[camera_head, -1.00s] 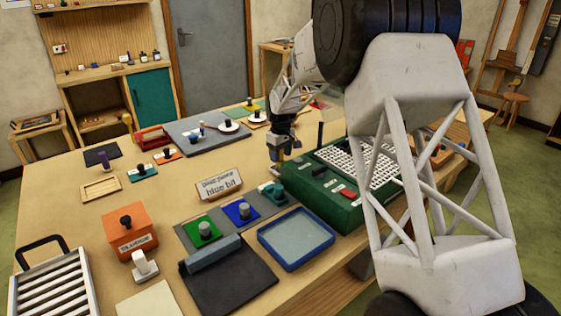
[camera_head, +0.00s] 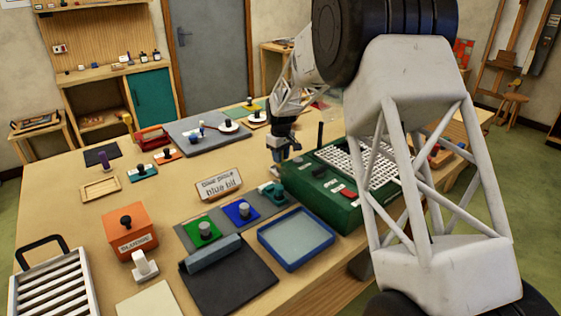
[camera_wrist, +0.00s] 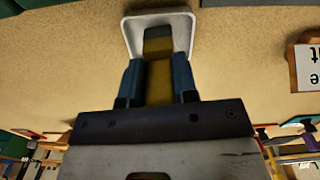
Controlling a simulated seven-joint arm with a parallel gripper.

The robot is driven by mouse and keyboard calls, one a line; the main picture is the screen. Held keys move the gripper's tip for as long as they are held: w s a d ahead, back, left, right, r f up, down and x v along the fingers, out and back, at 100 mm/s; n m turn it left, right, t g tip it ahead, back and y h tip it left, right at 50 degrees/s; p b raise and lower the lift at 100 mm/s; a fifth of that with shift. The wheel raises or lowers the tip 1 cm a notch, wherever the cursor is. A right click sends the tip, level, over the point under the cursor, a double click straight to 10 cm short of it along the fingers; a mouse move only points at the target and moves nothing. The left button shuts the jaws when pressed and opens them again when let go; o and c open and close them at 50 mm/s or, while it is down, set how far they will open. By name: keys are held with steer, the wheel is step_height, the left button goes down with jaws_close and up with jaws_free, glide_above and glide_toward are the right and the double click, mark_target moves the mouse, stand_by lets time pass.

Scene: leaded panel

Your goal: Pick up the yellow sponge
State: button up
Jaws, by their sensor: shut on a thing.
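In the wrist view the yellow sponge (camera_wrist: 160,82) stands between the two blue fingers of my gripper (camera_wrist: 158,76), which is shut on it. Its end away from the palm is dark grey. A white dish (camera_wrist: 190,36) with a raised rim lies around that far end. I cannot tell whether the sponge touches the dish. In the head view my gripper (camera_head: 281,153) is low over the table, just left of the green machine's back corner. The sponge is too small and hidden to make out there.
The green machine (camera_head: 343,195) with a white grid stands close to the right of my gripper. A wooden sign (camera_head: 218,185) stands in front, to the left. A blue-rimmed tray (camera_head: 296,239) lies nearer. Bare tabletop (camera_head: 228,160) is left of the gripper.

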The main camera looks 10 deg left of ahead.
steer(key=shift+r, duration=0.1)
steer(key=shift+c, duration=0.2)
steer(key=shift+r, duration=4.9)
steer(key=o, duration=0.3)
steer(key=c, duration=0.3)
